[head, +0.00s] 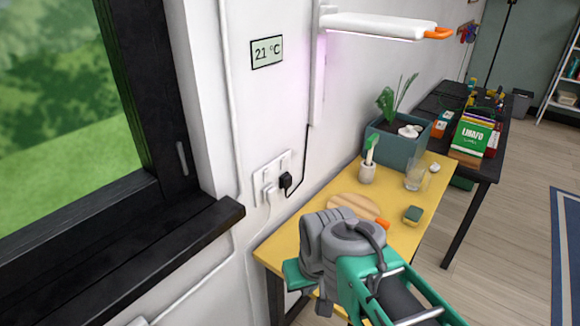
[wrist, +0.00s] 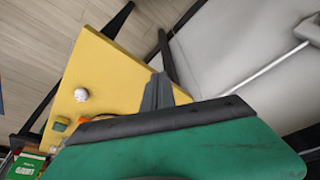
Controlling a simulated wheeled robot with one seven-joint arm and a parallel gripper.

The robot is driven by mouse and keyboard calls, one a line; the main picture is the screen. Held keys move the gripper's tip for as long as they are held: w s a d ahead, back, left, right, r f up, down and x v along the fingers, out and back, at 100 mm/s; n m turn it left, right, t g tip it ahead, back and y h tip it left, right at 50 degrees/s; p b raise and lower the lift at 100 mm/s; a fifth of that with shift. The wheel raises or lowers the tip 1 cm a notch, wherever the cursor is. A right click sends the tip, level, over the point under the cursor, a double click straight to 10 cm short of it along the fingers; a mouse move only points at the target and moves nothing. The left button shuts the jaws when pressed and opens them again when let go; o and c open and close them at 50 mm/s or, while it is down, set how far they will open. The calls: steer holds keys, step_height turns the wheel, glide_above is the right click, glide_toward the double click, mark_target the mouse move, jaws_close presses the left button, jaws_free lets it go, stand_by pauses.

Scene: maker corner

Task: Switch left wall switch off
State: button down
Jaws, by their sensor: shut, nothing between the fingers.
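A white wall plate (head: 265,173) is fixed to the wall above the yellow table, in the head view. A white plug (head: 270,194) sits in its left part and a black plug (head: 285,180) in its right part. Small switch-like parts show above the plugs, but I cannot tell their on or off state. A white box (wrist: 309,29) with a pale conduit shows on the wall in the wrist view; I cannot tell whether it bears a switch. My gripper (wrist: 157,85) is shut and empty, apart from the wall plate. Its fingertips are not clear in the head view.
The yellow table (head: 425,200) holds a wooden board (head: 350,203), a sponge (head: 412,215), a glass (head: 415,174) and a planter (head: 397,147). A dark window sill (head: 130,265) juts out at left. A lamp (head: 380,24) hangs above.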

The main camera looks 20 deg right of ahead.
steer(key=w+d+r+m+t+y+p, duration=0.1)
steer(key=w+r+m+t+y, duration=0.3)
steer(key=w, duration=0.8)
steer(key=w+d+r+m+t+y, duration=0.3)
steer(key=w+d+r+m, duration=0.2)
steer(key=d+r+m, duration=0.2)
step_height(320, 180, up, 2)
steer(key=shift+w+r+y+p, duration=0.1)
steer(key=shift+w+y+p, duration=0.2)
steer(key=shift+w, duration=0.1)
steer(key=p, duration=0.1)
glide_toward(267, 174)
step_height(267, 174, down, 3)
steer(key=shift+w+a+r+p, duration=0.1)
steer(key=shift+w+a+p, duration=0.1)
steer(key=shift+w+a, duration=0.45)
steer(key=shift+w+a+f+p, duration=0.15)
steer(key=shift+w+a, duration=0.3)
steer(key=shift+w, duration=0.4)
steer(key=shift+w+a+r+p, duration=0.15)
steer(key=shift+w+a+p, duration=0.05)
steer(key=shift+w+a, duration=0.5)
steer(key=shift+d, duration=0.1)
